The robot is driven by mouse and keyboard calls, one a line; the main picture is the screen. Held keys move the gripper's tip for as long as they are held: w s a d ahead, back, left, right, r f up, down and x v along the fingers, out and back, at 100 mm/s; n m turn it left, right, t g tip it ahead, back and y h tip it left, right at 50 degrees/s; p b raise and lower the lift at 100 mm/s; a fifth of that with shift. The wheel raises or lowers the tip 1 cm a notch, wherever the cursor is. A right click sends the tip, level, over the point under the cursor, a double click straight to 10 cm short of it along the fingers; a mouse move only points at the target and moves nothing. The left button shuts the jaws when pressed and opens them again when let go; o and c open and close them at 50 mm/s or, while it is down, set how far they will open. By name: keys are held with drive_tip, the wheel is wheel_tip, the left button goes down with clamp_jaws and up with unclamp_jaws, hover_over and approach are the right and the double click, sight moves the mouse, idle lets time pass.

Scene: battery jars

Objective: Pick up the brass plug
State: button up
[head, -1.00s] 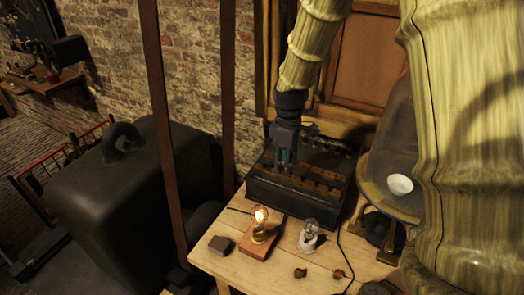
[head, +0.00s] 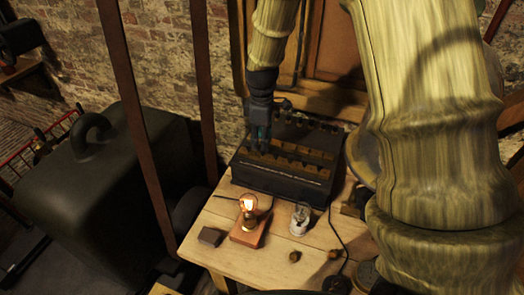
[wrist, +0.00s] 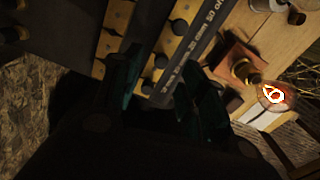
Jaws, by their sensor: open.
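My gripper (head: 261,140) points down over the left part of a black box with brass bars on top. In the wrist view, its two dark teal fingers (wrist: 163,95) are apart, with the box's edge and brass bars showing beyond them. Nothing is visible between the fingers. Two small brass-coloured pieces, one (head: 295,256) left and one (head: 334,254) right, lie on the front of the wooden table; either may be a brass plug. I cannot make out a separate plug among the brass bars on the box.
The black box (head: 285,183) stands at the back of the wooden table (head: 225,255). A cable runs along the right.

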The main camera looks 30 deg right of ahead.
sight(262, 154)
drive_tip(key=shift+s, duration=0.3)
drive_tip(key=shift+s+f+p, duration=0.1)
drive_tip(key=shift+f+p, duration=0.3)
drive_tip(key=shift+w+f+p, duration=0.2)
drive_tip(key=shift+f, duration=0.35)
drive_tip(key=shift+w+f+p, duration=0.15)
drive_tip(key=shift+f, duration=0.35)
drive_tip(key=shift+d+f, duration=0.1)
drive_tip(key=shift+f, duration=0.3)
drive_tip(key=shift+s+f, duration=0.15)
drive_tip(key=shift+f, duration=0.4)
clamp_jaws()
